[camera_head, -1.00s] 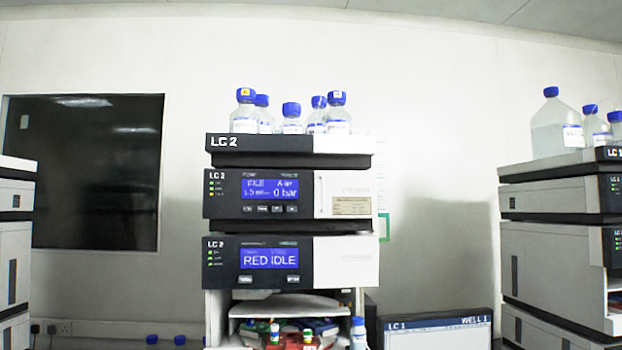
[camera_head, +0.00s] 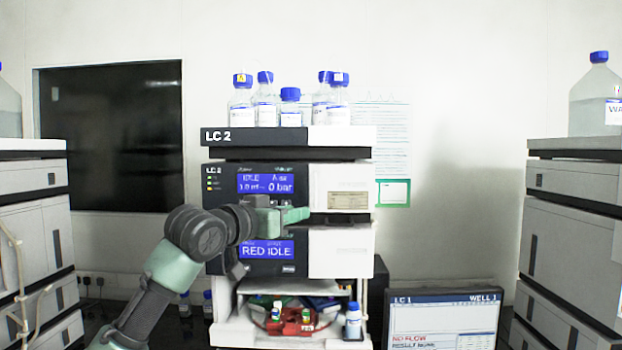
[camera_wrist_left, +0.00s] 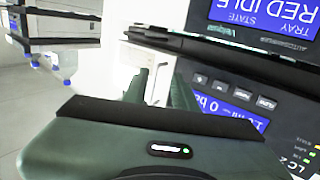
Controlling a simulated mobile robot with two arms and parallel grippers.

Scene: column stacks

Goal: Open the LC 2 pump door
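The LC 2 pump (camera_head: 222,180) is the module with the blue "IDLE" and "0 bar" display, below the stack's top tray. Its white door (camera_head: 345,180), with a small label, fills the right half of its front and looks closed. My left gripper (camera_head: 300,214) is in front of the pump's lower edge, its fingers pointing right towards the door's lower left edge. In the left wrist view, the two fingers (camera_wrist_left: 160,86) stand apart with a pale strip showing between them. I cannot tell whether they touch the door. My right gripper is in neither view.
The "RED IDLE" autosampler (camera_head: 340,252) is directly below, partly behind my left arm. Capped bottles (camera_head: 290,106) stand on the top tray. An open bay with vials (camera_head: 291,318) lies lower. A monitor (camera_head: 443,318) stands at right; other stacks flank both sides.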

